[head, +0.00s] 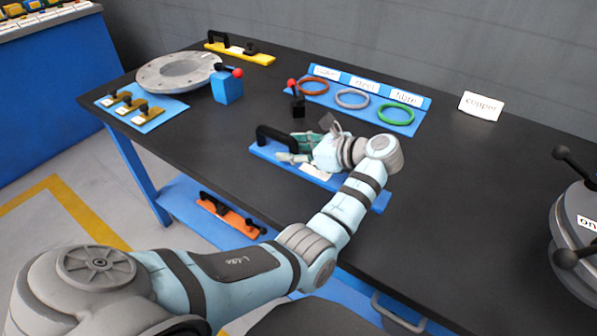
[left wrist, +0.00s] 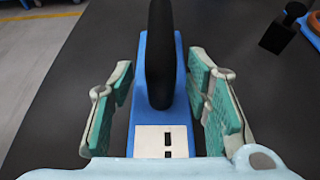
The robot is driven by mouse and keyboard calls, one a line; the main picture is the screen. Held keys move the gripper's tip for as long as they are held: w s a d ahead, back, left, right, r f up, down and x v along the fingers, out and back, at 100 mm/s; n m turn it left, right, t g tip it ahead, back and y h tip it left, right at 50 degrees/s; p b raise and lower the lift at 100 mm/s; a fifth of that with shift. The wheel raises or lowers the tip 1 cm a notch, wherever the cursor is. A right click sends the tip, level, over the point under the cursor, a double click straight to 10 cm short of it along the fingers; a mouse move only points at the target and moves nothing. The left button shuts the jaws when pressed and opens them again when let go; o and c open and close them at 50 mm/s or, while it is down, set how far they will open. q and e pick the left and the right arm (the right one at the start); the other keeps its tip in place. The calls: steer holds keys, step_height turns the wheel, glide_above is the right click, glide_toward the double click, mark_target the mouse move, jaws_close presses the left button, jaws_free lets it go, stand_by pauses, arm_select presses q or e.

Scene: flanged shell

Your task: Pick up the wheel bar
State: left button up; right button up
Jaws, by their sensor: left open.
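A blue bar (head: 378,201) with a black arched handle (head: 270,133) and a white label lies on the dark table, partly hidden under my left gripper (head: 292,147). I take it for the wheel bar, but its label is too small to read. In the left wrist view, the black handle (left wrist: 160,55) stands between the two green-padded fingers of the open left gripper (left wrist: 160,75). A gap shows on each side, and the fingers do not touch the handle. My right gripper is not in view.
A yellow bar (head: 240,53) and a grey flanged ring (head: 178,72) are at the back left. An orange bar (head: 228,214) lies on a lower shelf. Three coloured rings sit on a blue rack (head: 425,103) behind the gripper. A grey round vessel (head: 575,240) stands at the right.

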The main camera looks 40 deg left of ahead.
arm_select(q)
steer(key=shift+w+d+r, duration=0.1)
steer(key=shift+r, duration=0.05)
steer(key=shift+c, duration=0.4)
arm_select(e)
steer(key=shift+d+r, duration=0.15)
arm_select(q)
jaws_close()
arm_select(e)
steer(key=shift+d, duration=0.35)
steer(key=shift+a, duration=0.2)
